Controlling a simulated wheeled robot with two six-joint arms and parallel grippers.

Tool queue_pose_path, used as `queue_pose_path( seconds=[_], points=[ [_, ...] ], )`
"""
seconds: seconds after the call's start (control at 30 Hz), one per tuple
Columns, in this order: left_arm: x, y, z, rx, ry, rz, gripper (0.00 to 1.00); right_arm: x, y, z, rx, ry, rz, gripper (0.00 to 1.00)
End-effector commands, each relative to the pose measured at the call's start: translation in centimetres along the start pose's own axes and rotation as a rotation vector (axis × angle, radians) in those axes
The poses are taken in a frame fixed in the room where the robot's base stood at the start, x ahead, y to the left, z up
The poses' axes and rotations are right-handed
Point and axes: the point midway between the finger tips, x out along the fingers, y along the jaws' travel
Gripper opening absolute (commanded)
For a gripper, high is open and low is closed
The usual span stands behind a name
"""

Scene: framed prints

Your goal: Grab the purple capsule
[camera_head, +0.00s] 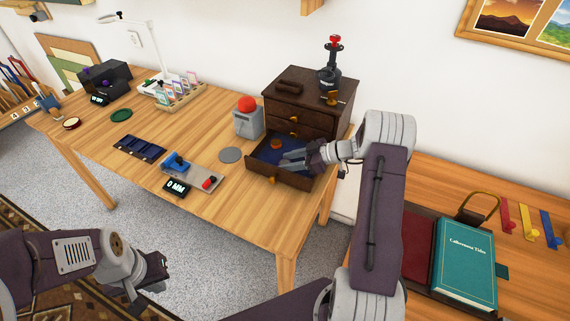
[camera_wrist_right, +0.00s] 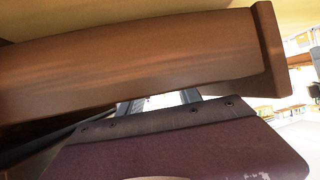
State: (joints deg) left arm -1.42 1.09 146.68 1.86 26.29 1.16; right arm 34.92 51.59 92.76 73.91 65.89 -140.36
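No purple capsule can be made out for certain. Small purple spots (camera_head: 107,84) show on the black box at the far left of the table, too small to identify. The open drawer (camera_head: 272,178) of the brown cabinet has a blue lining and holds a small orange-red round thing (camera_head: 277,144). My right gripper (camera_head: 284,158) reaches into this drawer from the right, fingers apart, beside the round thing with nothing visible between them. In the right wrist view, brown wood and my purple gripper housing hide most of the fingers. My left gripper (camera_head: 152,278) hangs low, in front of the table; its fingers are unclear.
The cabinet (camera_head: 306,107) carries a black joystick-like device (camera_head: 331,72). A grey box with a red dome (camera_head: 247,118) stands left of the drawer. A blue-and-grey device (camera_head: 192,177) and a dark tray (camera_head: 139,148) lie farther left. A teal book (camera_head: 464,262) lies on the right-hand table.

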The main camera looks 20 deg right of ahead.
Motion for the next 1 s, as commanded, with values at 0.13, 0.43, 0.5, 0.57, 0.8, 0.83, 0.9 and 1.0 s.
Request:
queue_pose_path(
  seconds=[0.13,0.43,0.5,0.57,0.8,0.83,0.9,1.0],
  points=[
    [0.0,0.0,0.0,0.000,0.000,0.000,0.00,0.0,0.0,0.0,0.000,0.000,0.000,0.01],
    [-0.1,0.0,0.0,0.000,0.000,0.000,0.00,-0.9,0.1,-1.6,-0.003,0.000,0.002,0.01],
    [-0.1,0.0,0.0,0.000,0.000,0.000,0.00,-1.6,0.1,-2.9,-0.005,0.001,0.002,0.01],
    [-0.1,0.0,0.0,0.000,0.000,0.000,0.00,-2.2,-0.1,-4.0,-0.005,0.000,0.002,0.01],
    [0.4,0.0,0.0,0.000,0.000,0.000,0.00,-4.2,-5.6,-6.3,-0.001,0.000,0.002,0.01],
    [0.5,0.0,0.1,0.000,0.000,0.000,0.00,-4.4,-6.3,-6.6,-0.001,0.000,0.002,0.01],
    [0.6,0.0,0.1,0.000,0.000,0.000,0.00,-5.1,-7.9,-7.3,-0.002,0.000,0.002,0.01],
    [0.7,0.0,0.1,0.000,0.000,0.000,0.00,-5.8,-9.8,-8.2,-0.002,0.000,0.002,0.01]
  ],
)
